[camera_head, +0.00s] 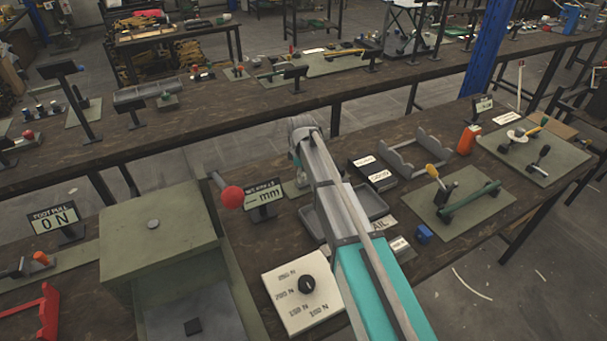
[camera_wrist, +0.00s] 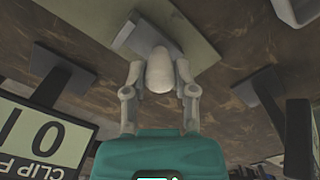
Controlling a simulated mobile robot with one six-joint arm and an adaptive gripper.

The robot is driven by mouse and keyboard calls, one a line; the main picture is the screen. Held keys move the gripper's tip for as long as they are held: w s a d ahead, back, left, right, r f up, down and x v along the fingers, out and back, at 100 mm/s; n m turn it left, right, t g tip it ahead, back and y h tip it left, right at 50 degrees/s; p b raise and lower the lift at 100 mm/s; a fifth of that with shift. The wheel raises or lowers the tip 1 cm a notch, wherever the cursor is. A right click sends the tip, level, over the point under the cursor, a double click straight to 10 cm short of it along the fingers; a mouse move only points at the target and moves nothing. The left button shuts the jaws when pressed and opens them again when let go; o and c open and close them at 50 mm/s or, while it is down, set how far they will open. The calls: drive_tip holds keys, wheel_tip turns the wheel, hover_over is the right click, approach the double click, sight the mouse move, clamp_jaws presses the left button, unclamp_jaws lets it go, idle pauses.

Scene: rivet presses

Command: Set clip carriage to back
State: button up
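In the wrist view, the two light-grey fingers of my gripper (camera_wrist: 160,75) stand on either side of a pale rounded knob (camera_wrist: 159,72). I cannot tell whether they touch it or leave narrow gaps. Behind the knob is a grey block (camera_wrist: 135,36) on an olive plate (camera_wrist: 190,35). I take these to be the clip carriage and its base. A display (camera_wrist: 42,135) whose text starts with "CLIP P" stands upside down at the left, partly cut off. In the head view my own arm hides the gripper, and I cannot pick out the clip carriage there for certain.
In the wrist view, dark stands (camera_wrist: 255,88) are on both sides. In the head view, a green-grey box (camera_head: 158,240), a red ball knob (camera_head: 232,197), a "mm" display (camera_head: 263,197) and a force dial (camera_head: 307,285) stand near my arm. A grey tray (camera_head: 370,203) lies beside it.

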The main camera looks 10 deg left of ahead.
drive_tip(key=o, duration=0.5)
drive_tip(key=shift+s+a, duration=0.25)
drive_tip(key=shift+c, duration=0.2)
drive_tip(key=shift+w+d, duration=0.2)
drive_tip(key=shift+w+d, duration=0.3)
drive_tip(key=shift+d, duration=0.1)
drive_tip(key=w+d, duration=0.1)
drive_tip(key=w+d+r+p, duration=0.1)
drive_tip(key=d, duration=0.1)
drive_tip(key=shift+w+d, duration=0.15)
drive_tip(key=shift+d, duration=0.05)
wheel_tip(320, 180, up, 13)
drive_tip(key=p, duration=1.3)
drive_tip(key=s+d+f+m+b, duration=0.4)
drive_tip(key=s+d+m, duration=0.2)
drive_tip(key=s+d, duration=0.4)
drive_tip(key=s+d+f+m+b, duration=0.4)
drive_tip(key=s+d+m, duration=0.2)
drive_tip(key=s+d, duration=0.4)
drive_tip(key=shift+s+f+m, duration=0.2)
drive_tip(key=shift+f+m, duration=0.15)
drive_tip(key=shift+m, duration=0.05)
